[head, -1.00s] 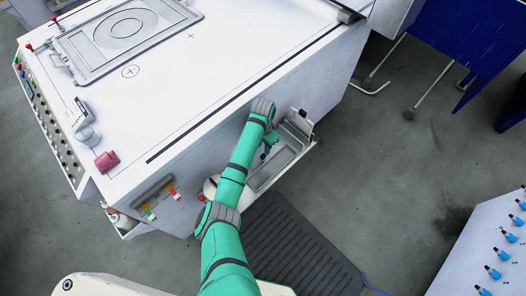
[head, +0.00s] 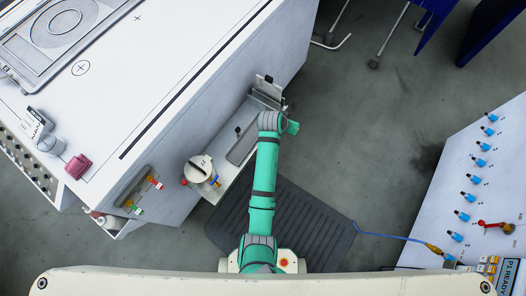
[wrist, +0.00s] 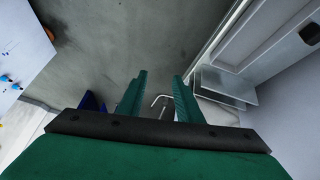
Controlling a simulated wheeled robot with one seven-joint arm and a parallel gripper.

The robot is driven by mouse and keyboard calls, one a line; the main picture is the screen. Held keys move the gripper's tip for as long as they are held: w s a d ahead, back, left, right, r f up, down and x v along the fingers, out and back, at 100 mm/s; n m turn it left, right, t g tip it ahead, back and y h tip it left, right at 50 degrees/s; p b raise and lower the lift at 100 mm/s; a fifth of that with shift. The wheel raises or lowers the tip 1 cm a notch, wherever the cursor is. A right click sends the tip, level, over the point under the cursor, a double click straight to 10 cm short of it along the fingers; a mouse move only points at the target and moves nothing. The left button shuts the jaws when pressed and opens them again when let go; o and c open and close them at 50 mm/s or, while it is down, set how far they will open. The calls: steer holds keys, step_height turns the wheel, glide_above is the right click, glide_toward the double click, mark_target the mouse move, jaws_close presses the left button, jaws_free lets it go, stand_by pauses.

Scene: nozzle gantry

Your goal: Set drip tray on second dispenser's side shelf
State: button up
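A shallow grey tray (head: 241,149), which looks like the drip tray, lies on the side shelf (head: 222,183) of the large white machine (head: 185,60). My arm hides part of its right side. In the wrist view a pale recessed tray or shelf (wrist: 245,45) shows at the upper right, outside my fingers. My gripper (wrist: 160,78) is open, with only floor and a distant metal leg visible between its fingers. In the head view my gripper (head: 291,127) is just right of the shelf's far end, apart from the tray. I cannot tell which machine is the second dispenser.
A white canister (head: 198,168) stands at the shelf's near end. An upright plate (head: 267,87) rises at its far end. A black ribbed mat (head: 290,225) lies on the floor.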

steer(key=s+d+n+t, duration=0.3)
steer(key=s+d, duration=0.3)
steer(key=s, duration=0.2)
steer(key=s+a+r+n+t+y, duration=0.1)
steer(key=s+a+r+n+t, duration=0.15)
steer(key=s, duration=0.75)
steer(key=s+a+r+t+y, duration=0.1)
steer(key=s+a+r+t, duration=0.1)
steer(key=s+a+r, duration=0.5)
steer(key=s+a+r+t+y, duration=0.1)
steer(key=s+a+r+t, duration=0.1)
steer(key=s+a+r, duration=0.5)
steer(key=s+r, duration=0.6)
steer(key=shift+s+m+t+y, duration=0.3)
steer(key=shift+m+t+y, duration=0.05)
steer(key=shift+y, duration=0.05)
steer(key=shift+d, duration=0.15)
